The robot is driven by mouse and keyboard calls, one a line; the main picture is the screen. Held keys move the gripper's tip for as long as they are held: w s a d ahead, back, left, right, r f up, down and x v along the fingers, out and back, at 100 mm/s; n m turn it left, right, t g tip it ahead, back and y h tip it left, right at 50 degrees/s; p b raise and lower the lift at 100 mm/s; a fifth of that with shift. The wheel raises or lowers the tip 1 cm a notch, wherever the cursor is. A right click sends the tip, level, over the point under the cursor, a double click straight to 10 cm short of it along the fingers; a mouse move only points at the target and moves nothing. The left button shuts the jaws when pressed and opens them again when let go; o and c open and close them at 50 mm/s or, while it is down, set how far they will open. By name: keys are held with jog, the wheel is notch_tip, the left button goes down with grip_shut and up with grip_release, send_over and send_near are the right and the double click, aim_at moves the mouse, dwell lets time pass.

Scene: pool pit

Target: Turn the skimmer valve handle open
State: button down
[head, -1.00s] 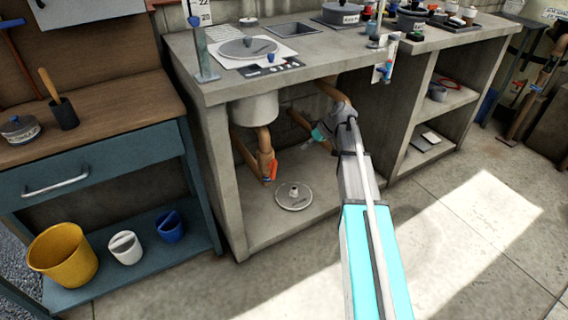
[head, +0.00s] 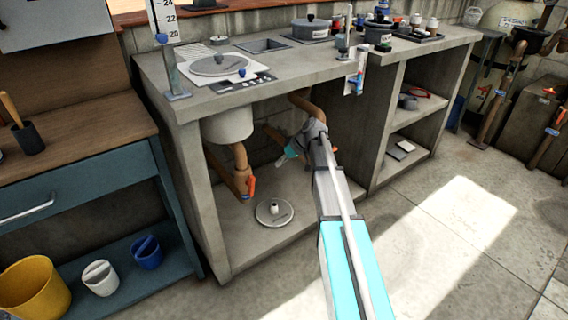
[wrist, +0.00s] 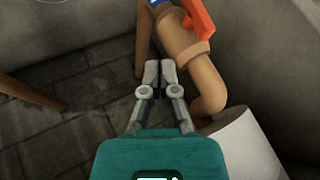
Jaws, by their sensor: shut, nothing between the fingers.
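The skimmer valve handle (head: 251,187) is a small orange-red lever on a tan pipe (head: 239,160) under the white basin (head: 228,124), inside the open bay of the concrete counter. In the wrist view the handle (wrist: 198,18) shows at the top, slanting beside the pipe's collar. My gripper (wrist: 159,72) is shut and empty, its tips close together beside the pipe; whether they touch it I cannot tell. In the head view my gripper (head: 281,160) is small, to the right of the handle and apart from it in the picture.
A round lid (head: 274,212) lies on the bay floor below the pipe. The concrete counter (head: 215,103) roofs the bay, and an upright divider (head: 384,120) bounds its right side. Another tan pipe (head: 305,104) runs behind my arm. Sunlit floor (head: 440,230) in front is clear.

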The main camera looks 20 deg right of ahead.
aim_at(250, 184)
jog(key=a+f+b, duration=0.4)
jog(key=a+f, duration=0.1)
jog(key=a, duration=0.3)
jog(key=shift+w, duration=0.25)
jog(key=shift+a, duration=0.1)
dwell(0.4)
